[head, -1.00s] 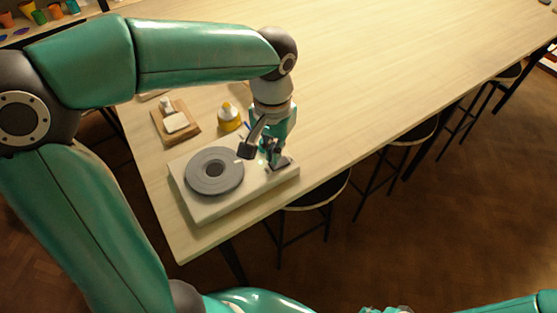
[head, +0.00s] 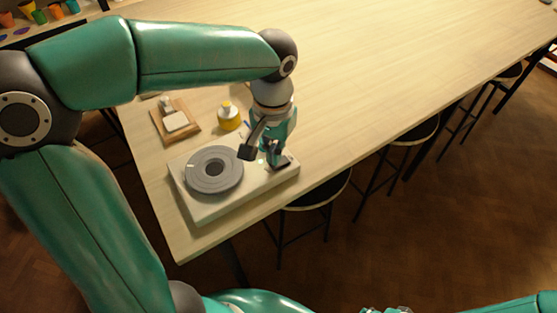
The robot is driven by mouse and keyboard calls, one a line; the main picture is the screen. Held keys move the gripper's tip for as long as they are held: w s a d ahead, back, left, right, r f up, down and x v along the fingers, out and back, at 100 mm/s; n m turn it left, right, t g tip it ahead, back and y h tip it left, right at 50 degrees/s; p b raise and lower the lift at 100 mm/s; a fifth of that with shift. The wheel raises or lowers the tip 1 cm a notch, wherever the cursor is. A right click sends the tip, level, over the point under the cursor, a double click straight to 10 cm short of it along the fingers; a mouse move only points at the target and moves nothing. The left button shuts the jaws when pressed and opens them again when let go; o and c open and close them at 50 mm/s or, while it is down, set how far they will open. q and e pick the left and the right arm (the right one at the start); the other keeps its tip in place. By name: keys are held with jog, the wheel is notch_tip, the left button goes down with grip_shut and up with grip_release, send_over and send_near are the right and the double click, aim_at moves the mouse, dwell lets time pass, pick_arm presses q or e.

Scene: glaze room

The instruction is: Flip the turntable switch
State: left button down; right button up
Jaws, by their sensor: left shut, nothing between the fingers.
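The turntable has a pale box base (head: 212,208) and a round grey platter (head: 213,171) with a dark hub and a small white mark, now at its left side. It sits near the table's front left corner. My left gripper (head: 274,160) is shut and empty, pointing down at the right end of the base. A dark switch piece (head: 281,163) lies at its tips; whether they touch I cannot tell. A small pale green spot shows on the base beside it. A sliver of my right arm's end, perhaps the gripper (head: 386,309), shows at the bottom edge.
A wooden board (head: 176,123) with a white item and a yellow bottle with a white top (head: 229,117) stand behind the turntable. Stools (head: 322,193) stand along the table's front edge. The tabletop (head: 400,60) to the right is clear.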

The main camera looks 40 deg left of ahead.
pick_arm(q)
jog(key=shift+f+b, duration=0.6)
jog(key=shift+f, duration=0.2)
jog(key=shift+r, duration=0.1)
notch_tip(320, 180, up, 7)
jog(key=p, duration=0.6)
dwell(0.4)
jog(key=shift+s, duration=0.1)
dwell(0.4)
